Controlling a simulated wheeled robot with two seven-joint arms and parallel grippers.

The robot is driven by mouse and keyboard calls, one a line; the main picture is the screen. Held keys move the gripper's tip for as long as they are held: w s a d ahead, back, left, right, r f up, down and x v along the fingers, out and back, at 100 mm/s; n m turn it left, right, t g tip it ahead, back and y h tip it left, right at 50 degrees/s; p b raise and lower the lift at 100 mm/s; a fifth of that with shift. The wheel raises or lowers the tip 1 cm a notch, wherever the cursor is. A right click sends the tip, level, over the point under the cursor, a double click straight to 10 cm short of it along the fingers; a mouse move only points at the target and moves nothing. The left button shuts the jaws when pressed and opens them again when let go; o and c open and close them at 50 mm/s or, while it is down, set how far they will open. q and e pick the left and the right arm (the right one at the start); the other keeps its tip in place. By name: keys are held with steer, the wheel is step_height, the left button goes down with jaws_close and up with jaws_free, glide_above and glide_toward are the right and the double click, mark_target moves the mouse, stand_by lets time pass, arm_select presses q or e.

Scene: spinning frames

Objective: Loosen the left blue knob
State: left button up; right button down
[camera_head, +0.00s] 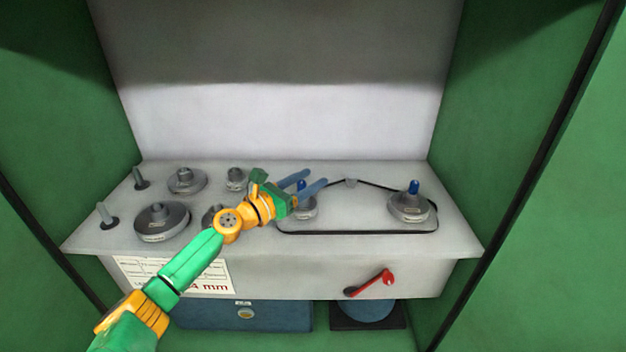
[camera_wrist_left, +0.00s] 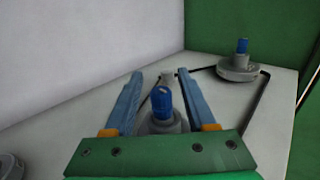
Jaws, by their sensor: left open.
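The left blue knob (camera_head: 301,185) tops a grey pulley (camera_head: 303,210) near the middle of the grey bench. In the left wrist view the same blue knob (camera_wrist_left: 162,101) stands upright between the two blue fingers, with a gap on each side. My left gripper (camera_head: 307,184) is open and empty, reaching in from the left over that pulley. Its fingers partly cover the pulley in the head view. The right blue knob (camera_head: 413,187) stands on another grey pulley (camera_head: 411,208) at the right, also in the left wrist view (camera_wrist_left: 242,46). My right gripper does not show.
A black belt (camera_head: 375,233) runs around both pulleys. Several grey pulleys, such as the large one (camera_head: 162,222), and bare posts (camera_head: 104,215) stand at the left. A red lever (camera_head: 372,283) is on the bench front. Green walls enclose both sides.

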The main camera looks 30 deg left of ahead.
arm_select(q)
steer(key=shift+w+d, duration=0.15)
steer(key=shift+w, duration=0.25)
jaws_close()
steer(key=shift+r, duration=0.1)
